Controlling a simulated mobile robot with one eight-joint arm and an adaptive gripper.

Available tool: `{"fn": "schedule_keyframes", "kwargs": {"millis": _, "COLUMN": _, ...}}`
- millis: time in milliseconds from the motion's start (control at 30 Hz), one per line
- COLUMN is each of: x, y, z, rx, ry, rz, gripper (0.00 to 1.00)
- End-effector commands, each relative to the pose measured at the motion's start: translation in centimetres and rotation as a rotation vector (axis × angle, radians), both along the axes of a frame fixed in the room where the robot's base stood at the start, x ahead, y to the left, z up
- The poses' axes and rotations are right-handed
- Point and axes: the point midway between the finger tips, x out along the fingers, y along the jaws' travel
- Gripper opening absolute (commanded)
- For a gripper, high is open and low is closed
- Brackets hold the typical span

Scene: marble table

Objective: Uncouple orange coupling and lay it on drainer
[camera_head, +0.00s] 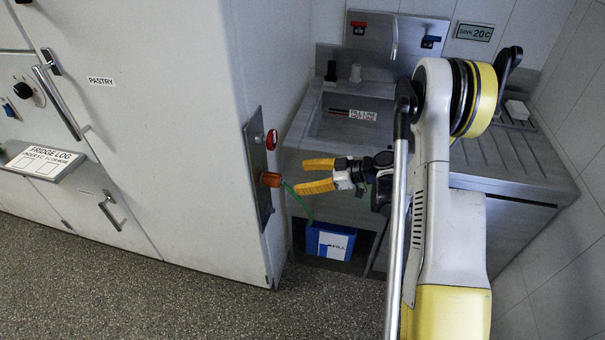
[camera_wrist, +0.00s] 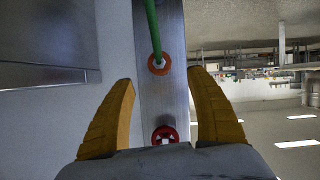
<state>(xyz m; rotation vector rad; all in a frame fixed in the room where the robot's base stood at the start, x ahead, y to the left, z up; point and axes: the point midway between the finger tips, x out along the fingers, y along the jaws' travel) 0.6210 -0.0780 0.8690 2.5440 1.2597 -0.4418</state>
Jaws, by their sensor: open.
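The orange coupling (camera_head: 270,180) sits on a metal plate (camera_head: 258,165) on the side of the white cabinet. A green hose (camera_head: 300,203) runs from it down toward a blue box. In the wrist view the orange coupling (camera_wrist: 159,68) shows as a ring with the hose (camera_wrist: 153,25) at its centre. My gripper (camera_head: 316,175) is open and empty, to the right of the coupling and apart from it. In the wrist view its yellow fingers (camera_wrist: 161,80) stand either side of the plate. The ribbed drainer (camera_head: 530,160) is at the right of the sink, partly behind my arm.
A red knob (camera_head: 271,139) is on the plate above the coupling; it also shows in the wrist view (camera_wrist: 164,135). The blue box (camera_head: 330,241) is below the sink (camera_head: 345,125). A small white block (camera_head: 517,109) lies at the drainer's back.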

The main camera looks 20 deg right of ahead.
Motion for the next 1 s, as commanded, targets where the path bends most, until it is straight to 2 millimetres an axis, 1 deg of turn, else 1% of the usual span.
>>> {"fn": "schedule_keyframes", "kwargs": {"millis": 167, "x": 0.8, "y": 1.1, "z": -0.9, "rx": 0.001, "ry": -0.009, "rz": 0.006, "gripper": 0.66}}
{"fn": "schedule_keyframes", "kwargs": {"millis": 400, "x": 3.4, "y": 4.4, "z": -2.7, "rx": 0.000, "ry": -0.008, "rz": 0.006, "gripper": 0.66}}
{"fn": "schedule_keyframes", "kwargs": {"millis": 600, "x": 5.3, "y": 6.7, "z": -3.9, "rx": -0.001, "ry": -0.007, "rz": 0.005, "gripper": 0.66}}
{"fn": "schedule_keyframes", "kwargs": {"millis": 800, "x": 6.1, "y": 7.6, "z": -4.2, "rx": 0.000, "ry": -0.007, "rz": 0.003, "gripper": 0.66}}
{"fn": "schedule_keyframes", "kwargs": {"millis": 1000, "x": 6.2, "y": 7.7, "z": -4.2, "rx": 0.000, "ry": -0.007, "rz": 0.003, "gripper": 0.66}}
